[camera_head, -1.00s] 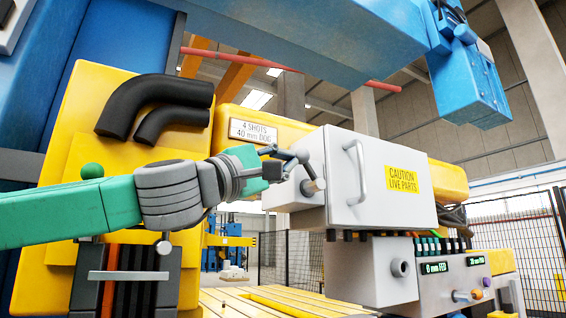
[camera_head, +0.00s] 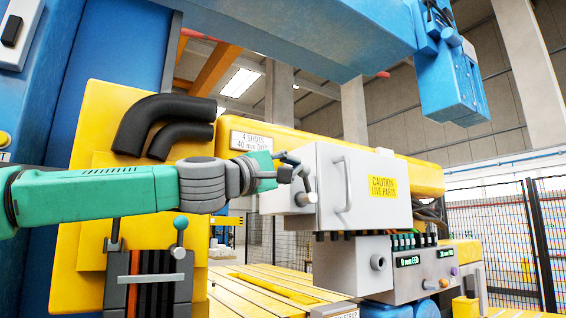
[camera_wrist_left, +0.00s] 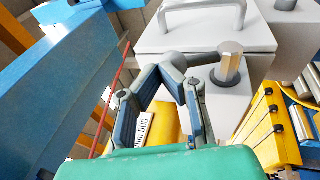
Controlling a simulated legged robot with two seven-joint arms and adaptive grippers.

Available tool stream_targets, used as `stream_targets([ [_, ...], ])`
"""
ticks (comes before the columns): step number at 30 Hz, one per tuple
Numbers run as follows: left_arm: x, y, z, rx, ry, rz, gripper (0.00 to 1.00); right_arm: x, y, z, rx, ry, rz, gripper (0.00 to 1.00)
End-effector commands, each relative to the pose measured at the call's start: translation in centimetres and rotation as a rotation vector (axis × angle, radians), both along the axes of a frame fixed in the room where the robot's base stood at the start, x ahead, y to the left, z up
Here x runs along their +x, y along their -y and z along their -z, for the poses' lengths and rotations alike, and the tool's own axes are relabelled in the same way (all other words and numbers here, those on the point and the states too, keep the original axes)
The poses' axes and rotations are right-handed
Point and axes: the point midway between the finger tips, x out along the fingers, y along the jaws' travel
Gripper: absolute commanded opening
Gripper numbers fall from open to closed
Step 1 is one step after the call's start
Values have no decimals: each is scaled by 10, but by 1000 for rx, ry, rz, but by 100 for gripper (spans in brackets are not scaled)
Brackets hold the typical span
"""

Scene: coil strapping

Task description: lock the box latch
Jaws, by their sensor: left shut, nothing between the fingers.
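The grey box (camera_head: 362,190) has a pale door with a bar handle (camera_head: 341,183) and a yellow "CAUTION LIVE PARTS" label. In the left wrist view the peg (camera_wrist_left: 229,64) has a brass-coloured end and stands right of the fingers. My left gripper (camera_head: 291,168) is shut and empty, just above and left of the peg. Its bent fingers also show in the left wrist view (camera_wrist_left: 173,72). Whether they touch the peg I cannot tell. My right gripper is not in view.
A grey control panel (camera_head: 425,268) with green displays and a stub sits under the box. A yellow machine body (camera_head: 95,140) with black hoses is behind my left arm. A blue beam (camera_head: 300,35) spans above. A slotted yellow table (camera_head: 255,290) lies below.

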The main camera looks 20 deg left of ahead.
Motion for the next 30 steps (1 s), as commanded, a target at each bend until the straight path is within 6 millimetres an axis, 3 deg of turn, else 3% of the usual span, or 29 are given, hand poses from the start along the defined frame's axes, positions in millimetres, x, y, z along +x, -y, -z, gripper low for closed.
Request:
stream_targets([
  [30,11,12,-10,2,0,2,0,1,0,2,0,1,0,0],
])
